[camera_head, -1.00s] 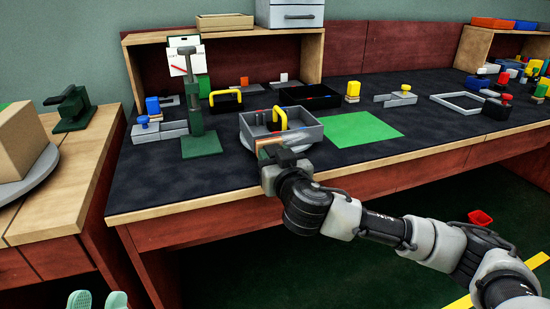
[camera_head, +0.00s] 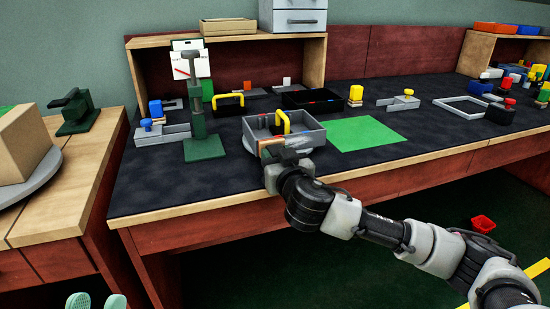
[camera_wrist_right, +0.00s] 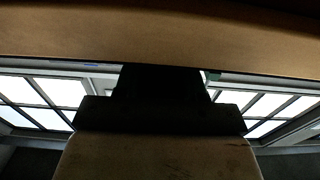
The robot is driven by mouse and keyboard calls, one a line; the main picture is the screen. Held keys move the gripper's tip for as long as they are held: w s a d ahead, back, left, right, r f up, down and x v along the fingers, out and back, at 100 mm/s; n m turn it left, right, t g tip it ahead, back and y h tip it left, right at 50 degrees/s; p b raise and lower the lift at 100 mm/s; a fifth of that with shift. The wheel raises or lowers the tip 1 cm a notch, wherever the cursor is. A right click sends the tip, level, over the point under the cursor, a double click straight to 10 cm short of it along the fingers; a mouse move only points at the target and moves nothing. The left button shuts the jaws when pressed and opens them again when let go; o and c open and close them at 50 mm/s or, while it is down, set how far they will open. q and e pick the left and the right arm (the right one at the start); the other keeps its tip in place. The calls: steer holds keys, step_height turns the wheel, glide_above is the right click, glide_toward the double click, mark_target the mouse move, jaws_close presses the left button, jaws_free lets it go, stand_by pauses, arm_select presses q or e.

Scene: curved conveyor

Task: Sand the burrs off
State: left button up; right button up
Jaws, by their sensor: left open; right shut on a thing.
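My right gripper (camera_head: 286,152) is at the tray's front wall, shut on a small brown block (camera_head: 267,142). The block is against or very close to the wall; contact cannot be made out. In the right wrist view a brown surface (camera_wrist_right: 160,35), probably this block, spans the top. Burrs are too small to tell.
A green press-like stand (camera_head: 200,120) stands left of the tray. A green mat (camera_head: 362,133) lies bare to its right. A black bin (camera_head: 315,101) and a yellow-handled part (camera_head: 228,102) are behind. A cardboard box (camera_head: 25,140) sits on the left table.

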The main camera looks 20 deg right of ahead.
steer(key=shift+w+d, duration=0.2)
steer(key=shift+d, duration=5.6)
steer(key=shift+w+a, duration=0.15)
steer(key=shift+w, duration=0.05)
steer(key=shift+s+a+p, duration=0.1)
steer(key=shift+a+p, duration=0.35)
steer(key=shift+a, duration=1.5)
steer(key=shift+a+p, duration=0.35)
steer(key=shift+a, duration=1.6)
steer(key=shift+s+a+p, duration=0.1)
steer(key=shift+a+p, duration=0.2)
steer(key=shift+a, duration=1.7)
arm_select(q)
step_height(320, 180, down, 6)
steer(key=w+g+y, duration=0.1)
steer(key=w+g, duration=0.1)
steer(key=g, duration=0.3)
steer(key=shift+w+a+r+g+y, duration=0.2)
steer(key=shift+g+y, duration=0.1)
steer(key=shift+y, duration=0.1)
